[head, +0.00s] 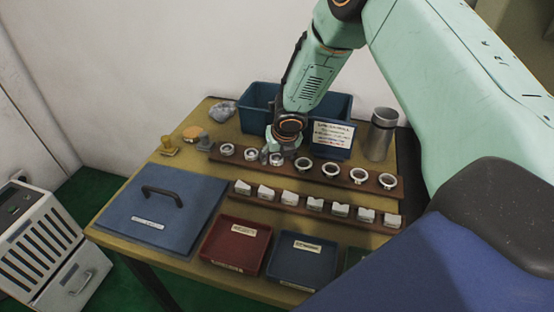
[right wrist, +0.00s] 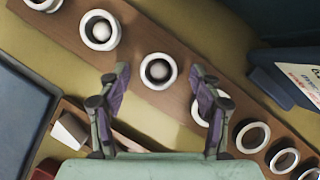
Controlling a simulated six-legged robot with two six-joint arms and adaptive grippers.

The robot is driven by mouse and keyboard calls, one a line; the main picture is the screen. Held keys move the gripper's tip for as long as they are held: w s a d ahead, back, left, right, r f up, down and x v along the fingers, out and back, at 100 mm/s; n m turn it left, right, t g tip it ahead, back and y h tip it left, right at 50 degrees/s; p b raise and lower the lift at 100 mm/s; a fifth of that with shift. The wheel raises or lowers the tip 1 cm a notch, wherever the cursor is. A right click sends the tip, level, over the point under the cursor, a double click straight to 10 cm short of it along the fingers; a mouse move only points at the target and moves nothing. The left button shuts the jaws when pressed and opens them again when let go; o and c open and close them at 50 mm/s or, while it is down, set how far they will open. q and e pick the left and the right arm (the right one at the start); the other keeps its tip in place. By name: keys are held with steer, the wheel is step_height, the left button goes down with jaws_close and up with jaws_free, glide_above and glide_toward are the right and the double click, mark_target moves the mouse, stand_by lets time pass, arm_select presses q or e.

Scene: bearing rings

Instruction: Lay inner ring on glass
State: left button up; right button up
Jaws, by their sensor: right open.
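Several pale rings stand in a row on a long wooden rack (head: 343,178). One ring (right wrist: 158,71) with a light round knob in its middle lies between my right gripper's fingertips in the right wrist view. My right gripper (head: 280,145) is over the left half of the row in the head view. Its two fingers (right wrist: 160,78) are apart and hold nothing. From the wrist view I cannot tell its height above the ring. I cannot make out the glass for certain in either view. My left gripper is not in view.
A blue lid (head: 158,208) with a dark handle covers the table's left. Red (head: 234,246) and blue (head: 300,261) trays sit in front. A second rack (head: 315,208) holds pale blocks. A blue bin (head: 257,108), a sign (head: 333,138) and a metal cylinder (head: 381,134) stand behind.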

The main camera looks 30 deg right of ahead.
steer(key=shift+a+r, duration=0.15)
steer(key=shift+c, duration=1.3)
steer(key=c, duration=0.9)
steer(key=shift+c, duration=0.5)
